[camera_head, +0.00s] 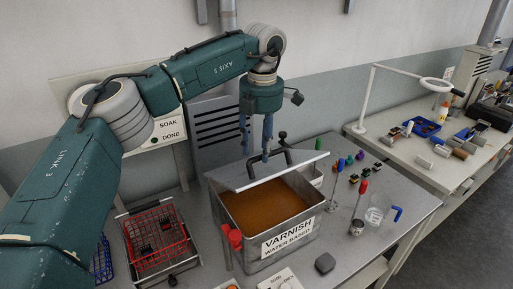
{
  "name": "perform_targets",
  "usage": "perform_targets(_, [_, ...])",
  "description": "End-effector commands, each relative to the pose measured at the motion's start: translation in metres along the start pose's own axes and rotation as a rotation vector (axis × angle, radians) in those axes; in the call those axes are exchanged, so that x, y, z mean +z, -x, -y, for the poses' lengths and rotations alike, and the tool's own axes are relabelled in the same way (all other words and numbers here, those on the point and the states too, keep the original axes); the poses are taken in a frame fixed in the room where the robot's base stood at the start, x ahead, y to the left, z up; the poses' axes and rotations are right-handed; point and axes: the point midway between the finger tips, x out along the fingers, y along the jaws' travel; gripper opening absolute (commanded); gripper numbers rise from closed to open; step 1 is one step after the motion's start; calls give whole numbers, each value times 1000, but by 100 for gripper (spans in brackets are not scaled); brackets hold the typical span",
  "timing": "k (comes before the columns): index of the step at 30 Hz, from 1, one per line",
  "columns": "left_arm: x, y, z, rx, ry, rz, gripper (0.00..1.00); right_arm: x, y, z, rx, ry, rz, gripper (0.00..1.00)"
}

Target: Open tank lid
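The grey metal tank (235,220) labelled VARNISH WATER BASED stands on the bench, with brown liquid showing inside. Its grey lid (240,183) sits across the back part of the opening and looks tilted, so the front part is uncovered. The lid carries a dark arched handle (287,156). My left gripper (256,153) points down from above, its two blue fingers apart with a gap between them. The right finger overlaps the handle in the picture; whether it touches is unclear. My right gripper is not in view.
A red wire basket (158,232) stands left of the tank. Red-handled tools, a glass beaker (376,214) and small coloured parts lie to the right. A second bench with a lamp (364,100) is at the right. A grey vented panel (214,128) is behind.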

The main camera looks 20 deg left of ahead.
Motion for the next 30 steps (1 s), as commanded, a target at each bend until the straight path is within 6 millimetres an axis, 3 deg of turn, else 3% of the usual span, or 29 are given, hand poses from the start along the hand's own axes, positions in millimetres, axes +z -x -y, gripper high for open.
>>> perform_targets(7, [0,4,-1,1,1,1,39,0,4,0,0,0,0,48])
perform_targets(30, [0,54,-20,0,0,1,39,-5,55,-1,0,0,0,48])
